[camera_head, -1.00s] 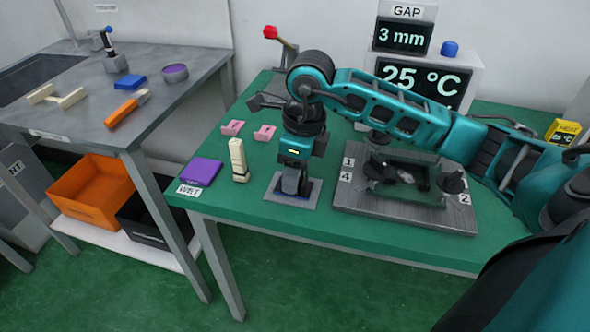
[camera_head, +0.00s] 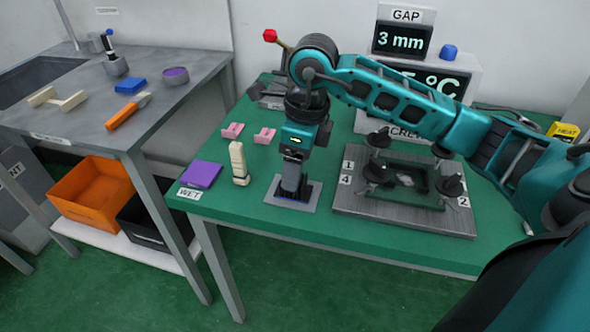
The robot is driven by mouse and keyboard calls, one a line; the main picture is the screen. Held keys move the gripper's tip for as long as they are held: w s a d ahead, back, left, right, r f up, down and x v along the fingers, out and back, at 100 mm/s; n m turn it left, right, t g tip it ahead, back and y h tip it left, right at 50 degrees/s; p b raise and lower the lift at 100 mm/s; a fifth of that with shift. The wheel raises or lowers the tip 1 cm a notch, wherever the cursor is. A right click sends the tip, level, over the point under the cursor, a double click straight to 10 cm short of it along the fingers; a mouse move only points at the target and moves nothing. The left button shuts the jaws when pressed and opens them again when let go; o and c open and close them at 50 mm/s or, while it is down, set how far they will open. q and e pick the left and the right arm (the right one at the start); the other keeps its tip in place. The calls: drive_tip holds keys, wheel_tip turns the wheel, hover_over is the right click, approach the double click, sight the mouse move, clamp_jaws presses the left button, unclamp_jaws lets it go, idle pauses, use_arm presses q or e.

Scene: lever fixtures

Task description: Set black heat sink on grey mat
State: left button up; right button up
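The black heat sink (camera_head: 292,181) stands upright on the small grey mat (camera_head: 308,194) on the green table. My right gripper (camera_head: 292,165) points down just above the heat sink, its fingers at the heat sink's top. The heat sink stands on the mat while the gripper is higher, so it looks let go. The fingers are small and seen nearly edge-on, and any gap to the heat sink is hard to see. My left gripper is not in view.
A cream block (camera_head: 238,163) stands left of the mat, with a purple pad (camera_head: 201,174) and two pink pieces (camera_head: 264,135) nearby. A grey fixture plate (camera_head: 400,222) with black knobs lies to the right. A red-knobbed lever (camera_head: 270,35) stands behind my arm.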

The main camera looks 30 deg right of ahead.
sight(301, 180)
use_arm(q)
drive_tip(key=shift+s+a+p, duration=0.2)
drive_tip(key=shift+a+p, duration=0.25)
drive_tip(key=shift+p, duration=0.1)
use_arm(e)
wheel_tip(301, 180, up, 9)
drive_tip(key=shift+s+d, duration=0.35)
drive_tip(key=shift+s, duration=0.1)
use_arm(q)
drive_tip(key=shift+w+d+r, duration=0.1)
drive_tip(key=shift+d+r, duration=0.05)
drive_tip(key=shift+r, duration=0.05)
